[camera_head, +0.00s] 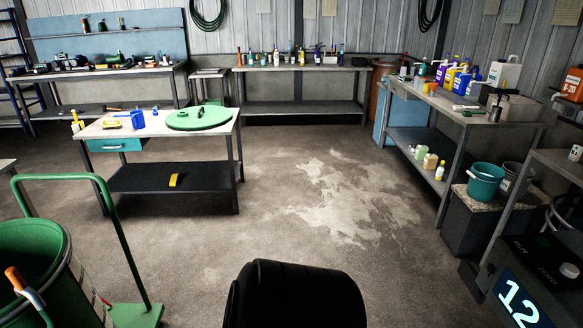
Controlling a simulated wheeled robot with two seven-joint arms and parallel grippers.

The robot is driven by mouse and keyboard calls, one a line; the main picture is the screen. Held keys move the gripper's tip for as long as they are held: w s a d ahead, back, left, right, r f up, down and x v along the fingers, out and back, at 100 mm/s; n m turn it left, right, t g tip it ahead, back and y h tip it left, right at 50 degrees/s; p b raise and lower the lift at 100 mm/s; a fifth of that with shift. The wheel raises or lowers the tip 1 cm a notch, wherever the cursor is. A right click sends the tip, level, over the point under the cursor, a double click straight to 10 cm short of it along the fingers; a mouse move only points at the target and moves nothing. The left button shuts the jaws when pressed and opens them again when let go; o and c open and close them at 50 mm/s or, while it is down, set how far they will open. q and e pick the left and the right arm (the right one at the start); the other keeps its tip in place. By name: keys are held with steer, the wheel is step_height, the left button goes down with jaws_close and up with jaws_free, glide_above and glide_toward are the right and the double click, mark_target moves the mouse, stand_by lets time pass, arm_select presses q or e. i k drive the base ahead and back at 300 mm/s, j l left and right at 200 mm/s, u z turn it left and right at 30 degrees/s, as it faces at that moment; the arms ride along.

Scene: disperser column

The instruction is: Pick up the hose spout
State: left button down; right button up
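I cannot make out a hose spout for certain. Coiled dark hoses hang on the back wall, one at the upper left (207,15) and one at the upper right (429,14). Neither of my grippers is in view.
A green-handled cart (118,228) stands beside the drum. A workbench (105,131) with a green disc (199,118) is at left. A bench with bottles (436,98) lines the right, near teal and grey buckets (484,183). The middle floor is clear.

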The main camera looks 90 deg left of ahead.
mark_target(21, 287)
steer(key=u, duration=4.6)
steer(key=i+l+u, duration=0.2)
steer(key=i+l, duration=0.4)
steer(key=i+l+u, duration=0.2)
steer(key=i+l, duration=0.35)
steer(key=l, duration=0.15)
